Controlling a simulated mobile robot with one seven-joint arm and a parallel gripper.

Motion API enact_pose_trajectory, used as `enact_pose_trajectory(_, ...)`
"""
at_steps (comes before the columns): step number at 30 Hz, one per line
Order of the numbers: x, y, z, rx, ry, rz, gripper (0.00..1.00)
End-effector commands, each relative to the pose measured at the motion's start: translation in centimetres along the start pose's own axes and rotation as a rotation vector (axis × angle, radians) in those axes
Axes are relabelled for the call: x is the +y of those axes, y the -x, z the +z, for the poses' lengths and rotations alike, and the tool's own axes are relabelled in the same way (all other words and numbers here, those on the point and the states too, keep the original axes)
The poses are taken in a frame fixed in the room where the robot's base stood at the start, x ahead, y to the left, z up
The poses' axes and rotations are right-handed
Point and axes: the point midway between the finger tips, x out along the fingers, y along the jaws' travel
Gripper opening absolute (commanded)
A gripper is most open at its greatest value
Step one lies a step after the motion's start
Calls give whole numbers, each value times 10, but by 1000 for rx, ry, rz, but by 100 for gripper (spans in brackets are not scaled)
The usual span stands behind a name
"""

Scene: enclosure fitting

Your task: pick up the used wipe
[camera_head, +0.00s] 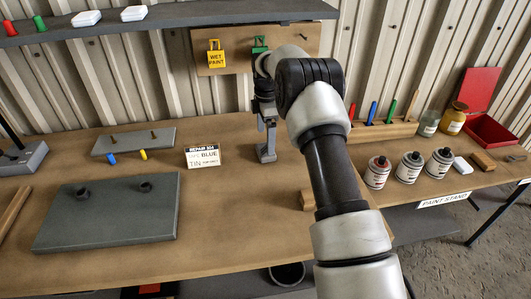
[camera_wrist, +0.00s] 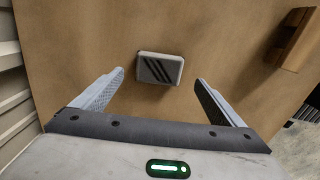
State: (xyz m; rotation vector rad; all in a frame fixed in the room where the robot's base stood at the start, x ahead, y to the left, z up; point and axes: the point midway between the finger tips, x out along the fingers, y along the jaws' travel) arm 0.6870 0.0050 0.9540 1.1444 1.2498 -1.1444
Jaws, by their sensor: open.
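My gripper (camera_wrist: 158,78) is open and empty, one finger on each side of the pad in the picture. The pad appears beyond the fingertips, and I see no contact. In the head view my gripper (camera_head: 266,150) points down over the bench, right of the label card.
A wooden block (camera_wrist: 296,38) stands to the right of the pad. The label card (camera_head: 202,156) and a grey plate with pegs (camera_head: 133,141) lie left of my gripper. A corrugated wall rises behind.

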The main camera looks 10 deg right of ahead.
Motion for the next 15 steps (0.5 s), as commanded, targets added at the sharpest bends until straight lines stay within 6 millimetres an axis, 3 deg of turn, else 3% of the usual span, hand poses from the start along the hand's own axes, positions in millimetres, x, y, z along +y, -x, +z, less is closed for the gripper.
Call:
enact_pose_trajectory(5,0,-9,0,0,0,-1,92)
enact_pose_trajectory(15,2,-53,0,0,0,-1,92)
